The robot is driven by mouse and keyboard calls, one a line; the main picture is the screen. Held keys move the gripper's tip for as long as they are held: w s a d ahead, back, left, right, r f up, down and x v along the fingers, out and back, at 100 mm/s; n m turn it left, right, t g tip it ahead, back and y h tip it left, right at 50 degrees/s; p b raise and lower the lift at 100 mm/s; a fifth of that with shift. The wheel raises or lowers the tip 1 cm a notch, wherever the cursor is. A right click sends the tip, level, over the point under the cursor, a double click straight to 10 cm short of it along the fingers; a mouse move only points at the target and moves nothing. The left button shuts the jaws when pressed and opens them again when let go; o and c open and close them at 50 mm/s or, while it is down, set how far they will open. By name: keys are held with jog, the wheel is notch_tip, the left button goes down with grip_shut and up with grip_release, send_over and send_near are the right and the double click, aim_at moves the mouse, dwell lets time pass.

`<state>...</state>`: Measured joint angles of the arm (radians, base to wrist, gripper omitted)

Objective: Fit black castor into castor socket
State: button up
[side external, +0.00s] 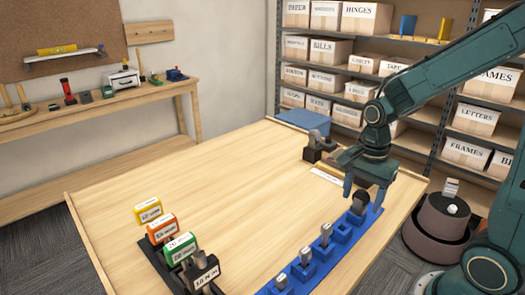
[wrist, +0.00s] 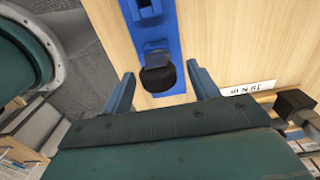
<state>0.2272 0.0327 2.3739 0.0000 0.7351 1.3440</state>
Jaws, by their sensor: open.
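The black castor (wrist: 158,79) is at the far end of a blue rack (wrist: 172,16), its round dark wheel facing the wrist camera. In the side view the castor (side external: 360,198) sits at the rack's far end block. My gripper (side external: 362,200) is open above and around it, one finger on each side. In the wrist view the fingers (wrist: 160,73) stand clear of the castor with gaps on both sides. Which part is the castor socket is not clear; a dark fixture (side external: 319,146) stands behind on the table.
Nearer blocks of the blue rack (side external: 306,268) hold several grey pieces. Labelled yellow, orange (side external: 161,228), green and black (side external: 201,269) items stand in a row at the front left. A white label strip (side external: 327,176) lies near the fixture. The middle of the table is bare.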

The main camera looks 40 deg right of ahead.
aim_at(359, 207)
jog(key=shift+f, duration=2.05)
jog(key=c, duration=1.1)
jog(key=shift+r, duration=0.2)
notch_tip(359, 207, up, 20)
jog(key=shift+f, duration=0.15)
